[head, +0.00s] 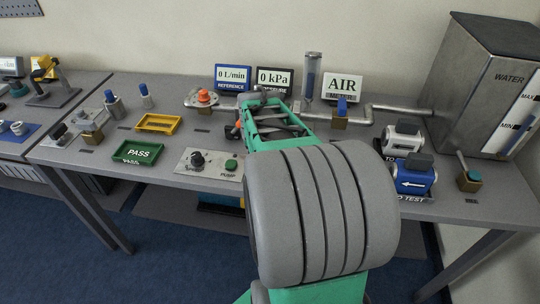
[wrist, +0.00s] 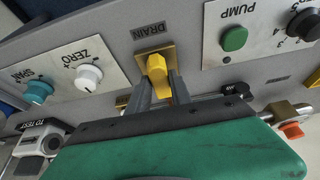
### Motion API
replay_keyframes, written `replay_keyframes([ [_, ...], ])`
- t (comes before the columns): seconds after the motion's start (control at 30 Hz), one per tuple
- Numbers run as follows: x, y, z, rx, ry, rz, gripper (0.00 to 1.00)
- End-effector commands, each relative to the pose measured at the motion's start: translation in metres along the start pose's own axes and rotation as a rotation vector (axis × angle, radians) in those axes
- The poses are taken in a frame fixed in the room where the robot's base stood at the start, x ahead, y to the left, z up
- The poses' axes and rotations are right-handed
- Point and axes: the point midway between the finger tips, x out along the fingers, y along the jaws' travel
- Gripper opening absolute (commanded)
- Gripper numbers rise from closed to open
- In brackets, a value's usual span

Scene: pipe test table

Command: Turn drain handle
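The drain handle (wrist: 156,68) is a yellow lever on a brass-coloured square plate, under the DRAIN label in the wrist view. My gripper (wrist: 158,80) has one dark finger on each side of the handle, with yellow showing between them. The fingers are close to the handle's sides, but whether they press on it is unclear. In the head view my green and grey arm covers the middle of the table and hides the drain handle and the fingertips.
Near the handle in the wrist view are the white ZERO knob (wrist: 89,77), teal SPAN knob (wrist: 39,92) and green PUMP button (wrist: 234,38).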

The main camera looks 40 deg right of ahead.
Motion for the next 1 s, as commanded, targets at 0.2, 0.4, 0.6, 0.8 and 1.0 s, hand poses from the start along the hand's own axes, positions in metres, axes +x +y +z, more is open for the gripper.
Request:
replay_keyframes([
  [0.2,0.000,0.000,0.000,-0.002,0.000,-0.001,0.43],
  [0.4,0.000,-0.001,0.000,-0.003,0.000,-0.002,0.45],
  [0.6,-0.016,-0.002,-0.001,-0.004,0.005,-0.004,0.45],
  [0.8,-0.057,-0.001,0.000,-0.003,0.005,-0.004,0.45],
  [1.0,-0.078,0.000,0.001,-0.002,0.001,-0.002,0.45],
])
